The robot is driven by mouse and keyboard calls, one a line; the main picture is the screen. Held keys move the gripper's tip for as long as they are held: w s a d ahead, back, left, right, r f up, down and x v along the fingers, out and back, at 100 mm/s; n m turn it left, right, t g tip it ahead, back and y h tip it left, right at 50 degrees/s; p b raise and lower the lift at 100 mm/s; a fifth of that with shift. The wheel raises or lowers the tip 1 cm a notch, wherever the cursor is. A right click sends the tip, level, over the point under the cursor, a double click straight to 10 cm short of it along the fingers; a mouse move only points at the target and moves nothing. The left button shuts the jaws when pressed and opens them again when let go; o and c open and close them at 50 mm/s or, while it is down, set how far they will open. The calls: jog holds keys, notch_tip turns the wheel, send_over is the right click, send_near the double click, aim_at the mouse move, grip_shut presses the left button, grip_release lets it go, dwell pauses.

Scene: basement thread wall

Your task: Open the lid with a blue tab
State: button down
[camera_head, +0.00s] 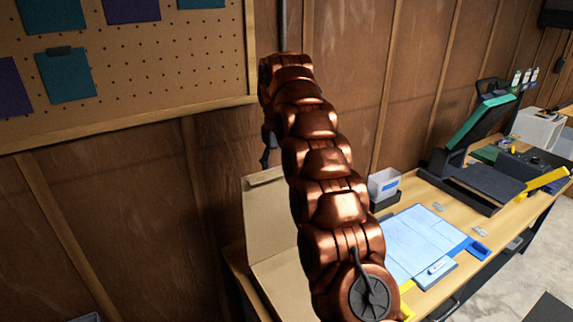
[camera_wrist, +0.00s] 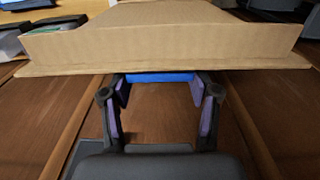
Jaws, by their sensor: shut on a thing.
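The cardboard lid (camera_head: 268,212) stands raised, roughly upright, at the left end of the workbench in the head view. My arm covers its right part. In the wrist view the cardboard (camera_wrist: 165,45) spans the top of the picture, with its edge just beyond my gripper. The blue tab (camera_wrist: 160,77) sits at that edge, between the fingertips of my gripper (camera_wrist: 160,86), whose purple-padded fingers are shut on it. In the head view the tab and my fingertips cannot be made out.
A wooden workbench (camera_head: 468,212) runs to the right with a blue clipboard of papers (camera_head: 420,240), a small white bin (camera_head: 384,184) and a dark device with a green raised top (camera_head: 478,128). A pegboard (camera_head: 150,75) hangs on the wood-panelled wall at left.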

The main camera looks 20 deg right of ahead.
jog(key=shift+f, duration=0.1)
dwell(0.3)
jog(key=c, duration=0.6)
grip_release()
jog(key=o, duration=0.4)
jog(key=shift+c, duration=0.2)
